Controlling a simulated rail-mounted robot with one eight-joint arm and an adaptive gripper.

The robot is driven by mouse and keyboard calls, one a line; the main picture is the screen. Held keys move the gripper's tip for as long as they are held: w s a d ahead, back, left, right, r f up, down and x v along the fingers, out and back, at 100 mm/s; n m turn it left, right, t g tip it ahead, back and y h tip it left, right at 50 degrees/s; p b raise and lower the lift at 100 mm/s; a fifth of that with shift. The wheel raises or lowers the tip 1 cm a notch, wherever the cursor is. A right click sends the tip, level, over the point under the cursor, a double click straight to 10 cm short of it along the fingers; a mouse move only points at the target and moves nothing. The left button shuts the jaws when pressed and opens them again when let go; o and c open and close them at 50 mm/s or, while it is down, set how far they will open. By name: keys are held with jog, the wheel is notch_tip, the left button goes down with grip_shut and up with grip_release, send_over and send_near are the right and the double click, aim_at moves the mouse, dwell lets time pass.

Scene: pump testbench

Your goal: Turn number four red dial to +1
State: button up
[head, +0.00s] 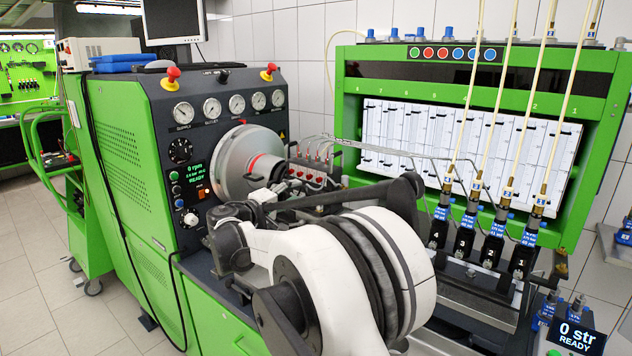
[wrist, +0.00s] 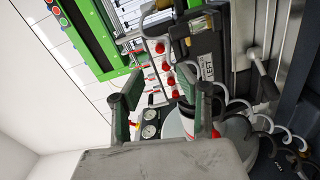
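Several red dials (wrist: 166,65) sit in a row on the pump, between and beyond my fingertips in the wrist view. In the head view small red parts show on the pump (head: 312,178), right of the big grey disc. I cannot read dial numbers or settings, so I cannot tell which is number four. My gripper (wrist: 164,88) has its two green and grey fingers spread apart, with nothing seen between them. It looks apart from the dials. In the head view my white and black arm covers the front of the pump, and the gripper is hard to make out.
Thin metal pipes (head: 390,147) run from the pump to the right. Black injectors (head: 464,240) with blue tops stand before the green measuring cabinet (head: 338,115). A panel with gauges (head: 212,108) is behind the disc. A small display (head: 577,337) reads "0 str READY".

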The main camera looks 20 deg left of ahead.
aim_at(318, 180)
jog(key=p+x, duration=0.1)
jog(key=x, duration=0.9)
jog(key=shift+w+d+r, duration=0.1)
jog(key=shift+w+d, duration=0.05)
jog(key=shift+w, duration=0.2)
grip_shut()
